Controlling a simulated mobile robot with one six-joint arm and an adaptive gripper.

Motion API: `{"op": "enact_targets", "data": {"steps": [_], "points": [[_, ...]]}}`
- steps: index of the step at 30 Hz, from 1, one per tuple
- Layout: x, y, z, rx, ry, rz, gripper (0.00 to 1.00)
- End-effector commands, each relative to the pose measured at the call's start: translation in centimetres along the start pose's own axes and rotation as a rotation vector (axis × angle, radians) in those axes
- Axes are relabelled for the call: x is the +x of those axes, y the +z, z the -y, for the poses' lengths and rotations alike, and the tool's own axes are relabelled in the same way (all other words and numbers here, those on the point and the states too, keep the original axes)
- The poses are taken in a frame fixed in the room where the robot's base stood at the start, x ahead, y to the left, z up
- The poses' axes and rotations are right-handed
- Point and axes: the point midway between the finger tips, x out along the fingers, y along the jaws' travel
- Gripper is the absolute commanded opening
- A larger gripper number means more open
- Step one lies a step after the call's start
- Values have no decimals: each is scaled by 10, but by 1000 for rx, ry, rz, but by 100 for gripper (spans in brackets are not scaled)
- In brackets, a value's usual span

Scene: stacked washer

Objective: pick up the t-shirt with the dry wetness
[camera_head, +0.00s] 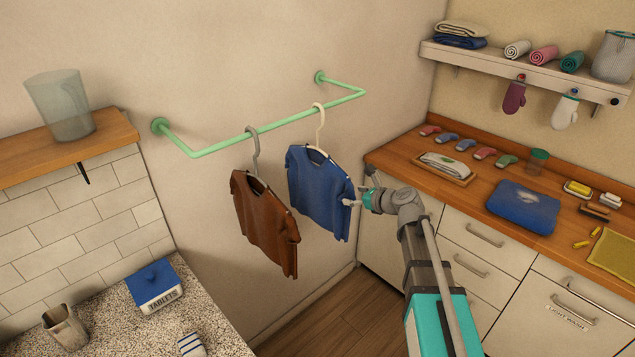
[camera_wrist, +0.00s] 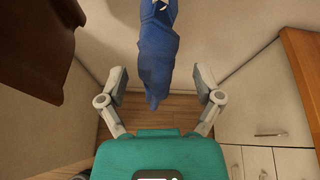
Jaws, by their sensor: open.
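Two t-shirts hang on hangers from a green wall rail (camera_head: 255,133). The brown t-shirt (camera_head: 265,220) is on a grey hanger (camera_head: 253,150) at the left. The blue t-shirt (camera_head: 318,190) is on a cream hanger (camera_head: 320,130) at the right. No wetness can be told for sure from their look. My gripper (camera_head: 350,202) is at the right edge of the blue t-shirt. In the wrist view, the blue t-shirt (camera_wrist: 157,60) hangs edge-on between the spread fingers of my gripper (camera_wrist: 160,90), apart from both. The brown t-shirt (camera_wrist: 35,45) is at upper left there.
A wooden counter (camera_head: 400,160) with small socks, a folded blue cloth (camera_head: 523,205) and a tray is at the right, above drawers. A shelf (camera_head: 530,68) holds rolled towels. A speckled worktop (camera_head: 110,320) with a blue tablets box (camera_head: 155,286) is at lower left.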

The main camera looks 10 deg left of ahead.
Motion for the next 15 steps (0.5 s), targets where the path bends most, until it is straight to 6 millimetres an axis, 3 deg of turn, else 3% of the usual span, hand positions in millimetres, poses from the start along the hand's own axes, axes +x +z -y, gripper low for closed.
{"op": "enact_targets", "data": {"steps": [8,15], "points": [[3,0,0,0,0,0,84],[27,0,-2,0,2,0,84]]}}
